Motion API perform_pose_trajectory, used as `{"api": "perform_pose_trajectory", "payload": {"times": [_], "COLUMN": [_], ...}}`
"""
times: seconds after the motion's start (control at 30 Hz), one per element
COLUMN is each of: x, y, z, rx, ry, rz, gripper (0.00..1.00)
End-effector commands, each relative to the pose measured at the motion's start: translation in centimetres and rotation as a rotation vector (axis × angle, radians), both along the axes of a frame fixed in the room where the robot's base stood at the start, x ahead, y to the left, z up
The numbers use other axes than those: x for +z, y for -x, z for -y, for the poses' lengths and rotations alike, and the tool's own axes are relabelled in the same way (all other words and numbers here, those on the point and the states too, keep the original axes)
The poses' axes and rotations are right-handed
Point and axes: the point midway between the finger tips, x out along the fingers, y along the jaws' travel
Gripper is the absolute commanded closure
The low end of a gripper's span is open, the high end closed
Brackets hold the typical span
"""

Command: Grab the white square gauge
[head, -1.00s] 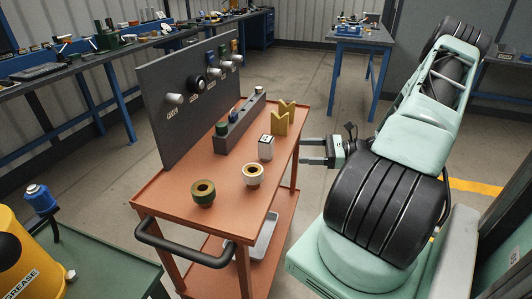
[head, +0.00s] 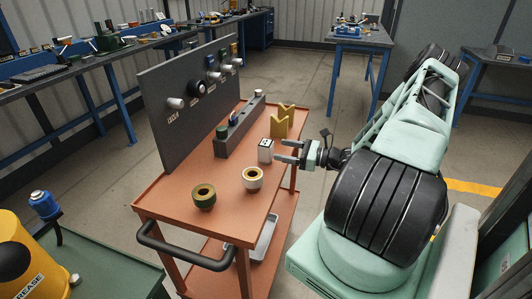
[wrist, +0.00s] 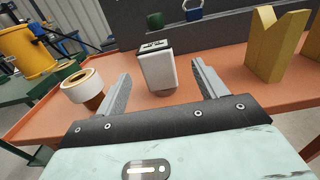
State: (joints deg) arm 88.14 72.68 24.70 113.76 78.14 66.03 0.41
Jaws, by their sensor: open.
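The white square gauge (head: 265,150) is a small upright block with dark markings on its top. It stands on the orange cart top, near the right edge. In the wrist view the gauge (wrist: 158,68) is ahead of my jaws, roughly centred between them and slightly left. My gripper (head: 281,151) is at the cart's right edge, beside the gauge, with its fingers pointing at it. In the wrist view my gripper (wrist: 160,82) is open, one finger on each side of the gauge's line. Nothing is held.
Yellow V-block (head: 280,122) stands just behind the gauge. A white ring (head: 252,178) and an olive ring (head: 203,195) sit nearer the front of the orange cart (head: 170,212). A grey rack (head: 232,135) and upright panel (head: 165,130) stand to the left.

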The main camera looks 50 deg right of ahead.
Motion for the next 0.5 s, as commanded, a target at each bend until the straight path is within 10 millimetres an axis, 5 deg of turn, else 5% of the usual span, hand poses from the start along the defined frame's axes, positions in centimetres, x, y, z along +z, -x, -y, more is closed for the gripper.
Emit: {"api": "perform_pose_trajectory", "payload": {"times": [0.5], "x": [0.0], "y": [-4.7], "z": [-2.4], "rx": [0.001], "ry": [0.000], "rz": [-0.001], "gripper": [0.29]}}
